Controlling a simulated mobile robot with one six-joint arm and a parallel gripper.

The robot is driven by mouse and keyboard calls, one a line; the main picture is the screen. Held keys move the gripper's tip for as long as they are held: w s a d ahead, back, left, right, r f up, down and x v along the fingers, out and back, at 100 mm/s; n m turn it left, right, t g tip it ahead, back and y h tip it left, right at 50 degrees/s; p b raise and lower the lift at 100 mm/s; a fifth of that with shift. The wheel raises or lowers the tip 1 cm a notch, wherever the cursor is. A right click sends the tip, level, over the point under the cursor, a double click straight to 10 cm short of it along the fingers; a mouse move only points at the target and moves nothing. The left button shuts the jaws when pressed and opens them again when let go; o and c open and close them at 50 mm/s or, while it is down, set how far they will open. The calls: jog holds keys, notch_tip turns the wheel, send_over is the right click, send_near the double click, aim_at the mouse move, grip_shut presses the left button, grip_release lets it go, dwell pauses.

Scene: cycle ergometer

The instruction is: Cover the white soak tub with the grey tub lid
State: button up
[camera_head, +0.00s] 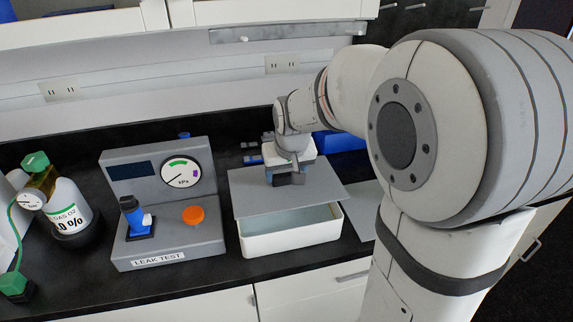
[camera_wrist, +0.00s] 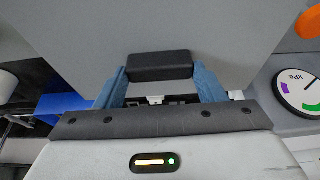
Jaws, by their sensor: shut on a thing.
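The white soak tub (camera_head: 292,242) stands on the black counter, right of the leak test station. The grey tub lid (camera_head: 250,190) is a flat plate over the tub's rear part. The tub's front wall and a strip of its inside show below the lid's front edge. My gripper (camera_head: 287,178) is shut on the lid's dark block handle. In the wrist view my gripper (camera_wrist: 162,86) has a blue finger at each end of the black handle (camera_wrist: 160,66), and the grey lid (camera_wrist: 160,25) fills the upper picture. Whether the lid touches the rear rim is hidden.
The leak test station (camera_head: 165,205) with a gauge, orange knob and blue fitting stands close left of the tub. A gas bottle (camera_head: 70,205) is farther left. A grey flat panel (camera_head: 358,212) lies right of the tub. A blue bin (camera_head: 350,140) is behind.

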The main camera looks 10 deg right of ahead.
aim_at(288, 188)
jog(key=shift+d, duration=0.1)
jog(key=shift+s+f+b, duration=0.1)
jog(key=shift+f+b, duration=0.35)
jog(key=shift+b, duration=0.1)
notch_tip(288, 188, down, 4)
jog(key=b, duration=0.4)
jog(key=shift+f, duration=0.25)
jog(key=shift+f+b, duration=0.7)
jog(key=shift+b, duration=0.3)
dwell(2.2)
jog(key=o, duration=1.1)
jog(key=shift+r, duration=0.1)
